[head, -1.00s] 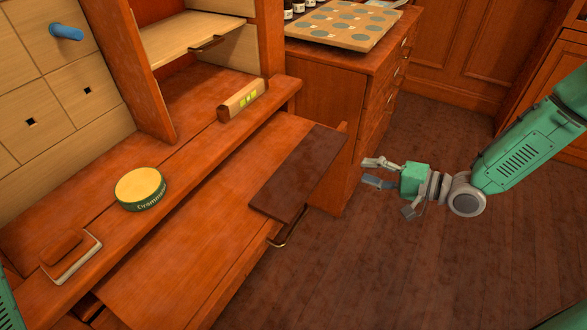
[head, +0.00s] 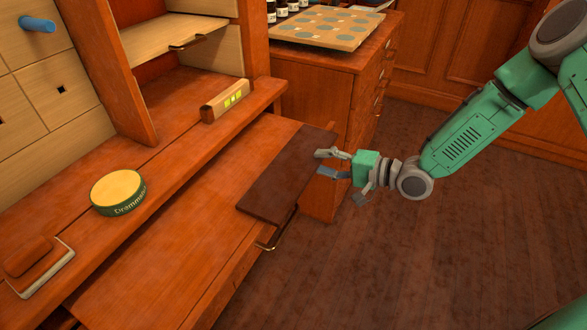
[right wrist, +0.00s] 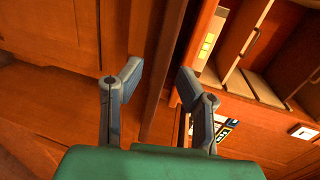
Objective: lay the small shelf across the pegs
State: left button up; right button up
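The small shelf is a dark brown board (head: 285,180) lying on the pulled-out desk leaf, its right end overhanging the leaf's edge. A blue peg (head: 37,25) sticks out of a pale wooden panel (head: 60,92) with square holes at the upper left; no second peg shows. My right gripper (head: 324,163) is open and empty, its fingertips close by the board's right edge; I cannot tell whether they touch. In the right wrist view its two fingers (right wrist: 159,85) stand apart with a dark strip, likely the board, beyond and between them. My left gripper is out of view.
A round green-and-yellow tin (head: 118,190), a level with yellow-green vials (head: 225,100) and a brown-topped block (head: 40,268) stand on the desk ledge. A brass handle (head: 277,232) juts below the board. A drawer cabinet (head: 325,85) stands behind. The floor at right is clear.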

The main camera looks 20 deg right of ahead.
grip_shut()
jog(key=shift+r, duration=0.1)
jog(key=shift+r+p, duration=0.55)
jog(key=shift+p, duration=0.05)
jog(key=f+p+v, duration=0.1)
jog(key=p+v, duration=0.3)
jog(key=v, duration=0.5)
jog(key=shift+s+d+f, duration=0.35)
jog(key=shift+s+f, duration=0.05)
jog(key=shift+s, duration=0.05)
